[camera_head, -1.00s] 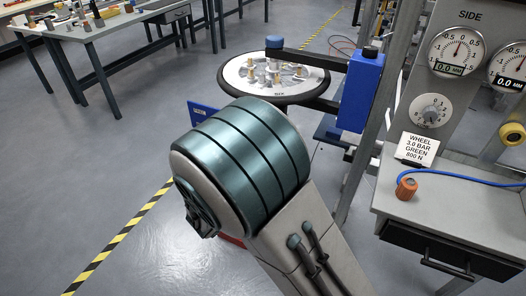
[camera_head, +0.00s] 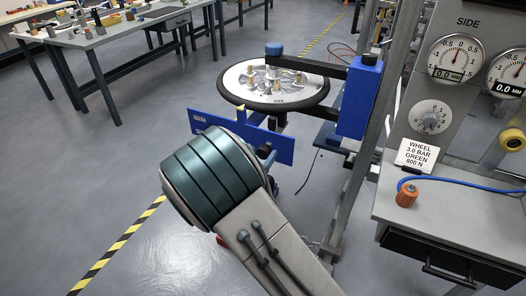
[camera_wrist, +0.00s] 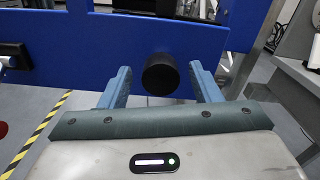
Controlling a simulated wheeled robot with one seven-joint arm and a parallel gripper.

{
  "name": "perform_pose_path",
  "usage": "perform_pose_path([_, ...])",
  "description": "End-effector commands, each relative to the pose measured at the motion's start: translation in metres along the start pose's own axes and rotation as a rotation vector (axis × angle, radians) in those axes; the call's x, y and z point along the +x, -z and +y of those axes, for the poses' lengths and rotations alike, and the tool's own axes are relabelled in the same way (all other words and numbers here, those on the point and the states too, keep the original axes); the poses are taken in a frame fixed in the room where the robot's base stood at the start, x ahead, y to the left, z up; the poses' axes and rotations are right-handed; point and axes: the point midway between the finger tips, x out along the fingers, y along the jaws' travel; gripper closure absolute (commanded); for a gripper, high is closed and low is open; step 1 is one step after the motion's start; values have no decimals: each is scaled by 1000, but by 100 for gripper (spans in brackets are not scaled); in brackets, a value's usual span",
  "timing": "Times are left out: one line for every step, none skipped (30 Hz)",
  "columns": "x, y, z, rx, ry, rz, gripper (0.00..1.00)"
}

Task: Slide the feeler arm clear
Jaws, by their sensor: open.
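A long blue plate (camera_head: 280,147), which looks like the feeler arm though I cannot be sure, stands low beneath the round wheel table (camera_head: 305,98). In the wrist view the blue plate (camera_wrist: 85,52) spans the upper picture, and a round black knob (camera_wrist: 160,75) sticks out from it towards me. My gripper (camera_wrist: 160,68) is open, with its blue fingers on either side of the knob and a visible gap at each side. In the head view my own arm hides part of the plate and most of the gripper.
A blue box (camera_head: 360,97) on a steel post carries dark arms over the wheel table. A grey bench (camera_head: 450,205) with gauges and an orange fitting (camera_head: 406,193) stands right. A workbench (camera_head: 100,38) is far left. Open floor lies at left.

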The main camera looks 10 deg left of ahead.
Motion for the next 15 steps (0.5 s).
perform_pose_path([7, 0, -1, 0, 2, -1, 43])
perform_pose_path([9, 0, -1, 0, 3, -1, 43])
perform_pose_path([12, 0, -1, 1, 2, 0, 43])
perform_pose_path([14, 0, 0, 1, 2, 0, 43])
perform_pose_path([15, 0, 0, 1, 1, 0, 43])
perform_pose_path([16, 0, 0, 0, 1, 0, 43])
perform_pose_path([17, 0, 0, 0, 1, 0, 43])
perform_pose_path([18, 0, 0, 0, 0, 0, 43])
perform_pose_path([18, 0, 0, 0, 0, 0, 43])
perform_pose_path([18, 0, 0, 0, 0, 0, 43])
perform_pose_path([18, 0, 0, 0, 0, 0, 43])
perform_pose_path([18, 0, 0, 0, 0, 0, 43])
perform_pose_path([18, 0, 0, 0, 0, 0, 43])
perform_pose_path([18, 0, 0, 0, 0, 0, 43])
perform_pose_path([18, 0, 0, 1, 0, 0, 48])
